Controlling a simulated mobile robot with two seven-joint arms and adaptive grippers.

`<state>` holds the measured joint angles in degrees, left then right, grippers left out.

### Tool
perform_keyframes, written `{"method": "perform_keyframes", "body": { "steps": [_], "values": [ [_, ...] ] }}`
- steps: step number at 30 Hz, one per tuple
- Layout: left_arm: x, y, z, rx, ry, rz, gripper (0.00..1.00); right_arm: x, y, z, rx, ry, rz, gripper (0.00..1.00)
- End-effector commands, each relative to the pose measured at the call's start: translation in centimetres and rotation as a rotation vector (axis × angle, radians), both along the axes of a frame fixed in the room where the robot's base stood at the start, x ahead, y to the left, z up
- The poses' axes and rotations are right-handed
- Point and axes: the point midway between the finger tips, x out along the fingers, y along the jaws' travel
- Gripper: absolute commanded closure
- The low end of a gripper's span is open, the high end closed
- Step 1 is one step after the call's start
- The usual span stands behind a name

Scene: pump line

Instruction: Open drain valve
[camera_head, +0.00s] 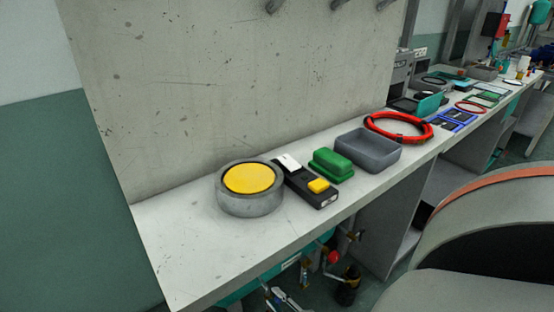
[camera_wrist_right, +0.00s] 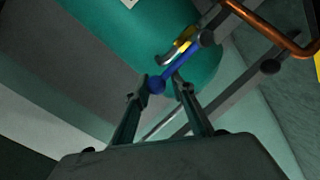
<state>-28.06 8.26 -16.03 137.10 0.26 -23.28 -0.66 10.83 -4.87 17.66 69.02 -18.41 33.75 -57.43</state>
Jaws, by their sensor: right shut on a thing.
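My right gripper (camera_wrist_right: 170,87) shows in the right wrist view, with its two fingertips closed around the near end of a blue lever handle (camera_wrist_right: 187,58). The lever runs up and to the right from the fingertips. A small yellowish, brass-like part (camera_wrist_right: 180,45) sits beside the lever, in front of a rounded teal tank (camera_wrist_right: 120,50). Where the lever meets the valve body is hard to make out. In the head view the fittings under the bench are small and partly cut off, so the grip is not clear there. My left gripper is not in view.
A copper pipe (camera_wrist_right: 268,27) bends close by in the wrist view. In the head view, the bench (camera_head: 180,240) carries a yellow-topped round block (camera_head: 250,178), a green block (camera_head: 331,165), a grey tray (camera_head: 368,150) and a red coil (camera_head: 398,128). A red knob (camera_head: 333,257) shows below the bench.

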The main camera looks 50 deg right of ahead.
Motion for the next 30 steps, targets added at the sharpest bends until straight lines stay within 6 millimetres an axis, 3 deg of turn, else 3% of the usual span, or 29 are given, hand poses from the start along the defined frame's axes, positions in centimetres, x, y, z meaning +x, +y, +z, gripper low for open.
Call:
{"method": "perform_keyframes", "body": {
  "steps": [1,3,4,6,20,30],
  "values": [
    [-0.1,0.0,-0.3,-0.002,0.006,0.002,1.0,-1.0,-0.3,-1.2,-0.007,0.032,-0.002,1.0],
    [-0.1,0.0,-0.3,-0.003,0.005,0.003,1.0,-1.0,-0.3,-1.2,-0.008,0.031,-0.003,1.0],
    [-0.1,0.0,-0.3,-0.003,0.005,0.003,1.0,-1.0,-0.3,-1.2,-0.007,0.032,-0.002,0.74],
    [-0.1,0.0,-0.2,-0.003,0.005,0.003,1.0,-1.0,-0.3,-1.2,-0.007,0.03,-0.002,0.56],
    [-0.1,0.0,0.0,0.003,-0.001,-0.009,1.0,-0.4,-0.1,0.0,-0.003,0.011,-0.001,0.56],
    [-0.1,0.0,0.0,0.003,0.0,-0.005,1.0,-0.4,-0.1,4.5,-0.004,0.01,0.0,0.56]
  ]
}}
